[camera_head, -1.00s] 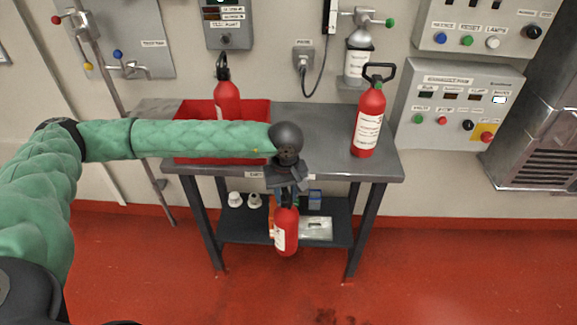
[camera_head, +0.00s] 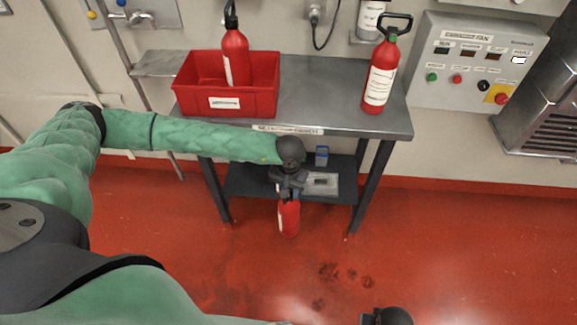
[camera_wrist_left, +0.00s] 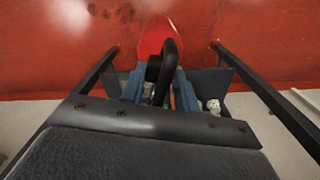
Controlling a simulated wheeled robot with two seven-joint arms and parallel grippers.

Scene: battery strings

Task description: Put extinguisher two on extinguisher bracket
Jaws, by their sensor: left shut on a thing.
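My left gripper (camera_head: 289,184) is shut on the black handle of a red extinguisher (camera_head: 289,220), which hangs in front of the table. In the left wrist view the black handle (camera_wrist_left: 166,62) is between the blue fingers, with the red body (camera_wrist_left: 153,40) beyond. A second extinguisher (camera_head: 380,78) with a white label stands upright on the table's right end. A third extinguisher (camera_head: 236,58) stands in the red bin. Their numbers are unreadable, so I cannot tell which is two. My right gripper's fingers are not visible.
The grey table (camera_head: 320,100) has a dark lower shelf (camera_head: 250,182) with a blue item (camera_head: 322,155) and a light plate (camera_head: 322,184). The red bin (camera_head: 255,100) takes up its left part. A control panel (camera_head: 475,65) is on the wall.

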